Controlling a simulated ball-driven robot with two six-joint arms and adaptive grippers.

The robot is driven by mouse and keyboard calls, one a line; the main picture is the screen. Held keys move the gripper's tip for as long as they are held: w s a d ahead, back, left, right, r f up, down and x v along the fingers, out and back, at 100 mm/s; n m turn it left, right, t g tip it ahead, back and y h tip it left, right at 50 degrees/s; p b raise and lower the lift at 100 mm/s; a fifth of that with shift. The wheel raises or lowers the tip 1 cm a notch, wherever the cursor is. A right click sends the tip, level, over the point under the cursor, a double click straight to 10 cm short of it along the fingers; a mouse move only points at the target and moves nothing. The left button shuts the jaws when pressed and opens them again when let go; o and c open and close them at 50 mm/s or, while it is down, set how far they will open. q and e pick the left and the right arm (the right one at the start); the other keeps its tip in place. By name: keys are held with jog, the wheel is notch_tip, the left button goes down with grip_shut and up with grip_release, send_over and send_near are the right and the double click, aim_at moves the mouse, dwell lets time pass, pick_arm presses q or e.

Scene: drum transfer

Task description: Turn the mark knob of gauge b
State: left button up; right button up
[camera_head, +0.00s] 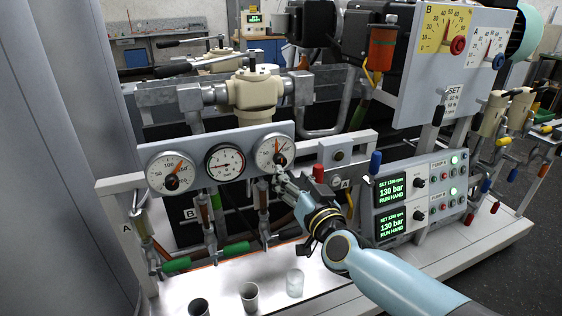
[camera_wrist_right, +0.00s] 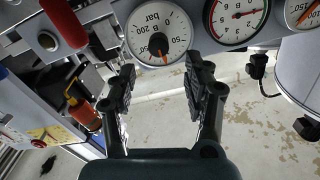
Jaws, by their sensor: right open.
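Gauge b (camera_head: 273,150) is the right-hand round white dial on the grey gauge plate in the head view. Upside down in the right wrist view, its face (camera_wrist_right: 174,24) reads "B bar". Its black mark knob (camera_wrist_right: 158,44) sits mid-dial with an orange pointer by it. My right gripper (camera_head: 279,176) is just in front of the dial's lower edge. In the wrist view its two black fingers (camera_wrist_right: 160,78) are apart, with the knob beyond the gap between them. Nothing is between the fingers. My left gripper is not in view.
A red-capped lever (camera_head: 318,172) stands close right of my gripper. A control box (camera_head: 421,195) is farther right. Several cups, including a grey one (camera_head: 249,297), stand below.

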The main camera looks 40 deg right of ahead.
aim_at(282, 163)
jog(key=x, duration=0.6)
jog(key=shift+w+d+b, duration=0.2)
jog(key=shift+w+b, duration=0.05)
jog(key=shift+b, duration=0.15)
jog(key=shift+c, duration=0.4)
grip_shut()
jog(key=m, duration=0.3)
jog(key=shift+m, duration=0.3)
jog(key=shift+s+f+m, duration=0.1)
jog(key=shift+m, duration=2.1)
